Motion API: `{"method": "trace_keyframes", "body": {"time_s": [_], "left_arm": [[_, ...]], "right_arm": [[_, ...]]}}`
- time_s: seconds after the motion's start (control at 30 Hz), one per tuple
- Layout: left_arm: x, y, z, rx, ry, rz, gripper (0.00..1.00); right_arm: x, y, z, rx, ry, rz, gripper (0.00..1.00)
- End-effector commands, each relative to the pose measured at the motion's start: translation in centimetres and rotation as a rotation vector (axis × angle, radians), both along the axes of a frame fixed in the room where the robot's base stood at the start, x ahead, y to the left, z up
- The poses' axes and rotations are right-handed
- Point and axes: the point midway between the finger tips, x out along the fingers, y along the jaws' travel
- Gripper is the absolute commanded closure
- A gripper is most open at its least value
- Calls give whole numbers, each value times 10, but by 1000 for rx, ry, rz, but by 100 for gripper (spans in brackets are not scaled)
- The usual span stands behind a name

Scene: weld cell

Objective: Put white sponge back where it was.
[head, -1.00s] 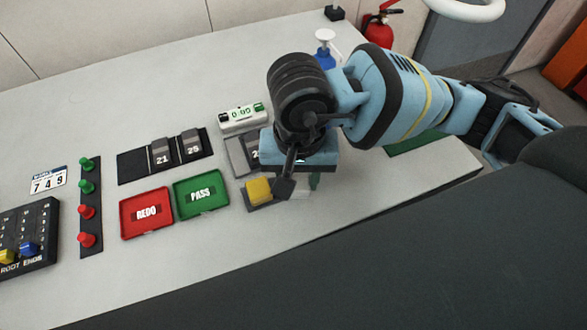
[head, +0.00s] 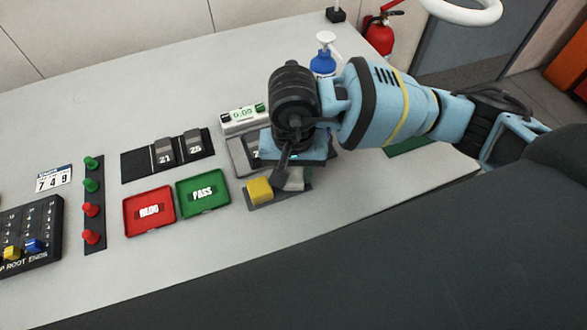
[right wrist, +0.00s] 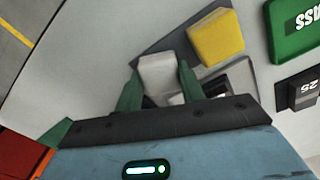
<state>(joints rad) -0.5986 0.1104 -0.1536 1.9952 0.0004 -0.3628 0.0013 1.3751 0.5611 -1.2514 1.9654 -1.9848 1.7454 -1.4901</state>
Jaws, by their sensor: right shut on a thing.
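The white sponge (right wrist: 158,75) is between the green fingers of my right gripper (right wrist: 160,88), which is shut on it. In the head view the white sponge (head: 295,181) shows beside the yellow sponge (head: 259,189), partly hidden by my right gripper (head: 290,172). The yellow sponge rests on the left part of a dark grey tray (head: 262,204). The white sponge is over the right part of this tray, apart from the yellow one. I cannot tell whether it touches the tray. My left gripper is not in view.
The green PASS tray (head: 202,196) and a red tray (head: 149,212) lie left of the sponges. A blue bottle (head: 323,62) stands farther back. The table's front is clear.

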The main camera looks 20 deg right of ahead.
Motion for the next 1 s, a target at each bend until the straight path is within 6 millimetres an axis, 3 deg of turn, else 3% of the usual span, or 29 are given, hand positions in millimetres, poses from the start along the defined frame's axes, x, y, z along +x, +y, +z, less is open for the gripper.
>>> {"method": "trace_keyframes", "body": {"time_s": [0.2, 0.23, 0.4, 0.73, 0.87, 1.0], "left_arm": [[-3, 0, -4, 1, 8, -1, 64], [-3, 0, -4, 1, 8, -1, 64], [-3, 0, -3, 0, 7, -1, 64], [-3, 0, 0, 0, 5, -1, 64], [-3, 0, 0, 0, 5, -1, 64], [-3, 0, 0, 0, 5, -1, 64]], "right_arm": [[0, 0, -4, 0, 2, 0, 82], [0, 0, -5, -1, 1, 0, 60], [0, 0, -3, 0, 0, 0, 39], [0, 0, 0, 0, -1, -1, 39], [1, 0, 13, 2, -3, 0, 39], [1, 0, 38, 1, -5, 0, 39]]}}
